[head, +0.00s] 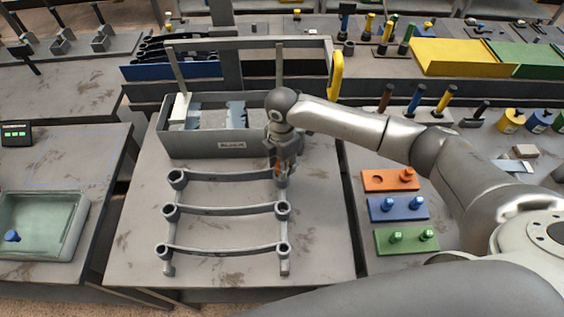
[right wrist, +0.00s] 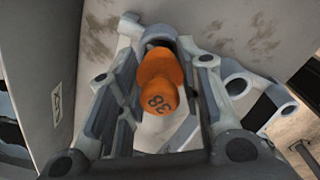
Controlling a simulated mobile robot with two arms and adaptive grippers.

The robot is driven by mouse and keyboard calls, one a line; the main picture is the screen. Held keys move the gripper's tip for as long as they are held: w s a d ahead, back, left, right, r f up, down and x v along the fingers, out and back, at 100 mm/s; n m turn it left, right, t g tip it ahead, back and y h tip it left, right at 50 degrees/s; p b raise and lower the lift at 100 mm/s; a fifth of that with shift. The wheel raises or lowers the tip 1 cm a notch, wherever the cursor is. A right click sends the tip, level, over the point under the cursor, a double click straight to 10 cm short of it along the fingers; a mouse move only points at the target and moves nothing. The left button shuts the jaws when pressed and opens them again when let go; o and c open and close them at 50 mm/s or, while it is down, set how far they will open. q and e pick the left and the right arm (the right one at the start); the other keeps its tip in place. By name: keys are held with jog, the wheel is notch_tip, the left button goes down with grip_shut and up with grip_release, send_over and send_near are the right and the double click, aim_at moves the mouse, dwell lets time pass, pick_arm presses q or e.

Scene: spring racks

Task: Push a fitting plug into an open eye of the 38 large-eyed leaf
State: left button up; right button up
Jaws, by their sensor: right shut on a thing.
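My right gripper (head: 284,158) is shut on an orange plug marked 38 (right wrist: 160,88), which shows between its fingers in the right wrist view. The gripper is at the right end of the back leaf (head: 228,176) of three grey leaves on a rack. That leaf's right eye is largely hidden by the gripper. Its left eye (head: 177,177) looks open. The middle leaf (head: 226,210) and the front leaf (head: 224,250) have an eye at each end. I cannot tell whether the plug touches or enters an eye. My left gripper is not in view.
A grey bin (head: 222,144) stands close behind the rack. At right are an orange block (head: 384,187) with one plug and an empty hole, a blue block (head: 386,215) and a green block (head: 396,246). A tray (head: 45,197) at left holds a blue plug.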

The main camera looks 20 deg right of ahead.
jog(key=shift+f+b, duration=0.45)
jog(key=shift+f, duration=0.65)
dwell(0.3)
jog(key=o, duration=1)
jog(key=shift+c, duration=0.2)
jog(key=o, duration=0.5)
jog(key=shift+r, duration=0.1)
notch_tip(320, 180, up, 3)
jog(key=p, duration=0.2)
jog(key=shift+p, duration=0.4)
jog(key=shift+r, duration=2)
